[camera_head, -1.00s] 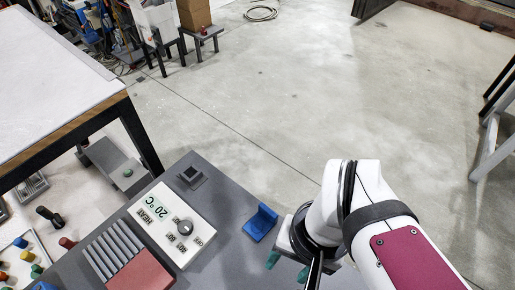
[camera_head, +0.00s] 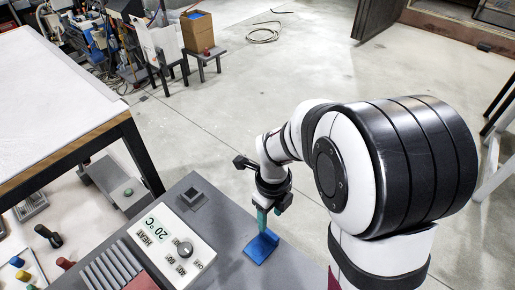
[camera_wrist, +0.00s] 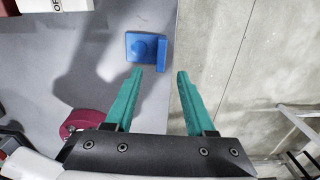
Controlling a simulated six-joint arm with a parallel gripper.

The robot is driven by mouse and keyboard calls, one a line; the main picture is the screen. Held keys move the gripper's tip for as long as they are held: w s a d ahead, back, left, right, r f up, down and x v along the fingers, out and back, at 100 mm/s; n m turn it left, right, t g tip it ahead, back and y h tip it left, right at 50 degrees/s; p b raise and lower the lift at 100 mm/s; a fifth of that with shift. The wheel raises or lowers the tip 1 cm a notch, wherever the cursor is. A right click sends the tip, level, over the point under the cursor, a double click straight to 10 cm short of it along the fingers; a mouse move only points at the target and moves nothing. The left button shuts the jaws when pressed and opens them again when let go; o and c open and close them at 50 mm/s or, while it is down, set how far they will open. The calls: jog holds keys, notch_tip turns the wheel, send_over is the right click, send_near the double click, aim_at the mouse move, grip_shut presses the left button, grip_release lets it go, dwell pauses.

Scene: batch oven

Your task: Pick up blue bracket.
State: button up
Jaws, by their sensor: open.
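The blue bracket (camera_head: 261,246) lies on the grey bench top near its right edge, beside the oven's control panel. In the wrist view the bracket (camera_wrist: 146,48) shows a flat base with a round feature and a raised wall on its right side. My gripper (camera_head: 264,222) is at the bracket's upper end in the head view, and part of it overlaps the bracket there. In the wrist view the two teal fingers of my gripper (camera_wrist: 160,73) are apart and empty, with the bracket just beyond the tips. I cannot tell the height gap.
The control panel (camera_head: 171,239) with a knob and a 20 °C display stands left of the bracket. A small dark square block (camera_head: 193,197) sits near the bench's far corner. A white-topped table (camera_head: 55,90) stands at upper left. The floor beyond the bench is open.

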aim_at(270, 232)
notch_tip(270, 232, down, 10)
jog(key=shift+w+d+r, duration=0.1)
jog(key=shift+r, duration=0.1)
grip_shut()
dwell(0.4)
